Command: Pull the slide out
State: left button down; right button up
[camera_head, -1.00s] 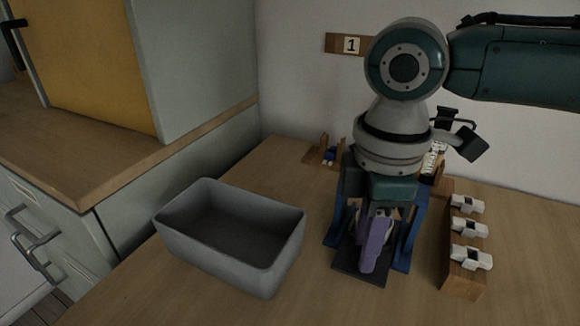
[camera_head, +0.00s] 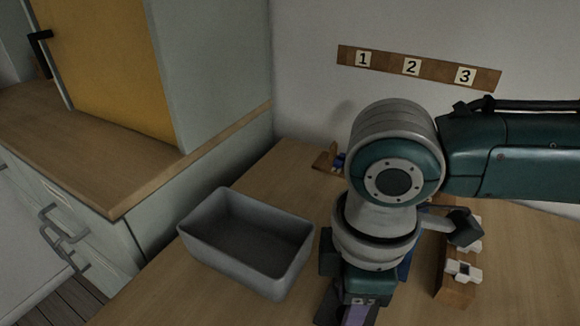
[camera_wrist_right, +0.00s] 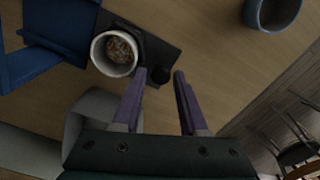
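The slide is a dark flat plate (camera_wrist_right: 152,42) in the right wrist view, with a small black knob (camera_wrist_right: 160,75) at its near end. A white cup (camera_wrist_right: 115,53) with brownish grainy contents stands at the plate. A blue frame (camera_wrist_right: 40,42) is beside it; a bit of the frame shows in the head view (camera_head: 405,266). My right gripper (camera_wrist_right: 160,78) is open, its purple fingers apart on either side of the knob with gaps visible. In the head view, my right gripper (camera_head: 358,314) is at the bottom edge, and my arm hides the slide. My left gripper is not in view.
A grey bin (camera_head: 290,262) stands left of my arm. A wooden rack (camera_head: 454,291) with white pieces is at the right. A numbered board (camera_head: 435,70) hangs on the wall. A blue-grey round vessel (camera_wrist_right: 272,12) shows in the wrist view. A cabinet (camera_head: 215,80) is at the left.

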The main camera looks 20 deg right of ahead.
notch_tip(320, 180, up, 10)
jog(key=p, duration=0.2)
dwell(0.6)
